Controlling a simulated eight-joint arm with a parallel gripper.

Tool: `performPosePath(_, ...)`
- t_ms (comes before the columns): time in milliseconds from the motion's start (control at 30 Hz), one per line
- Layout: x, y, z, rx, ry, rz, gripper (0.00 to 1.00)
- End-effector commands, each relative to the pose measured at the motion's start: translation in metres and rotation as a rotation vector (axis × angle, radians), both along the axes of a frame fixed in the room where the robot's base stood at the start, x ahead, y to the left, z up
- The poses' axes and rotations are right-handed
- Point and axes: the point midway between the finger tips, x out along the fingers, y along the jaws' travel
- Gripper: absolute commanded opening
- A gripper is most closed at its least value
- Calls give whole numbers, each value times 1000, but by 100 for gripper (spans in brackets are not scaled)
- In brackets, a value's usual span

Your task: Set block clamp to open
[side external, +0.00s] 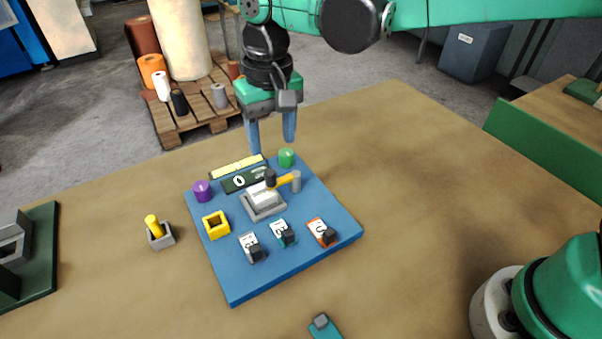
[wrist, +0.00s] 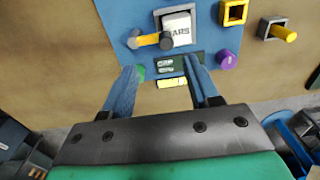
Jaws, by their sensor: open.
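The block clamp (side external: 264,206) is a grey frame around a white lettered block on the blue board (side external: 236,291). It also shows in the wrist view (wrist: 157,17), where part of the lettering reads "ARS". A yellow lever (side external: 285,181) with a grey end and a dark knob at its other end lies beside the block, on its far side. The lever shows in the wrist view (wrist: 148,40) too. I cannot tell the clamp's setting from it. My gripper (side external: 272,147) is open and empty, above the board's far edge, apart from the lever. Both fingers (wrist: 161,68) point toward the board.
A grey block with a yellow peg (side external: 153,226) stands left.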

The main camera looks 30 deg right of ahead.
Motion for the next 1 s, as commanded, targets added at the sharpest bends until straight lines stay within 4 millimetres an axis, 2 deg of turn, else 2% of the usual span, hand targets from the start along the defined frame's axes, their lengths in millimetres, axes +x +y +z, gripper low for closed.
performPosePath(133, 1, 9, -9, -11, 23, 0, 54)
performPosePath(500, 1, 9, -55, -11, 23, 0, 54)
performPosePath(633, 1, 9, -61, -11, 22, 0, 54)
performPosePath(867, 1, 8, -62, -11, 22, 0, 54)
performPosePath(1000, 1, 8, -62, -11, 22, 0, 14)
